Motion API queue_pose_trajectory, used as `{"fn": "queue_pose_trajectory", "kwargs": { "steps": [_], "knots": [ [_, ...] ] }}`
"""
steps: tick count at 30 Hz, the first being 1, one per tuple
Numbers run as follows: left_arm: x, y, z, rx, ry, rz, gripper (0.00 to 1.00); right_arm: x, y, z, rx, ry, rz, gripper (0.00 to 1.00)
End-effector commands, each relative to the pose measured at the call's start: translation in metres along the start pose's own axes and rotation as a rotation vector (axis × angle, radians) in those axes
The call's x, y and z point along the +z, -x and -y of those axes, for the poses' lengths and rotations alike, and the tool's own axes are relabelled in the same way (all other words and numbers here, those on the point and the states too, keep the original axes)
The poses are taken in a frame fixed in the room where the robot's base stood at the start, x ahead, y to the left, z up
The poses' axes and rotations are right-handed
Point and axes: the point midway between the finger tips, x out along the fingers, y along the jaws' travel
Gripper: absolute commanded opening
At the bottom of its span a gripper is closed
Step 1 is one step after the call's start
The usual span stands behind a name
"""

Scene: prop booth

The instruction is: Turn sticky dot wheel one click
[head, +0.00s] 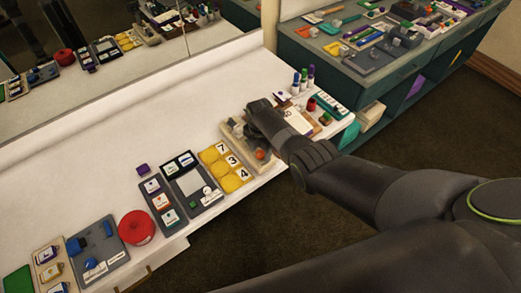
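My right arm reaches in from the right. Its gripper (258,122) is over a beige board (262,165) on the white counter and hides much of it. An orange round spot (260,154) shows on the board, just below the gripper. I cannot make out for sure which thing is the sticky dot wheel; it may be on this board, partly hidden. The fingertips are too dark and small to tell whether they are open or shut, or whether they touch anything. My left gripper is not in view.
Left of the board stand yellow number tiles (222,170), a grey panel (190,190) and a red round container (136,228). Markers (303,78) and a red cup (311,104) stand beyond the arm. A mirror (110,75) backs the counter. The counter's rear strip is clear.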

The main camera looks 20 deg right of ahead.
Motion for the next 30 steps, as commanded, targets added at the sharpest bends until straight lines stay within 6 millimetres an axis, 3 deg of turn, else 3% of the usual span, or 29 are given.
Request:
{"fn": "queue_pose_trajectory", "kwargs": {
  "steps": [11, 21, 30],
  "knots": [
    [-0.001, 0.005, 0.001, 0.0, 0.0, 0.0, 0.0, 0.0, 0.011, 0.0, 0.001, 0.0, 0.001, 0.52],
    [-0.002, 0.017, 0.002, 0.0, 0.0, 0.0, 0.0, 0.0, 0.059, 0.0, 0.003, 0.0, 0.002, 0.52],
    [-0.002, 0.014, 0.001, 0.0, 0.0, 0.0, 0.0, 0.001, 0.11, -0.001, 0.004, -0.001, 0.002, 0.52]
  ]
}}
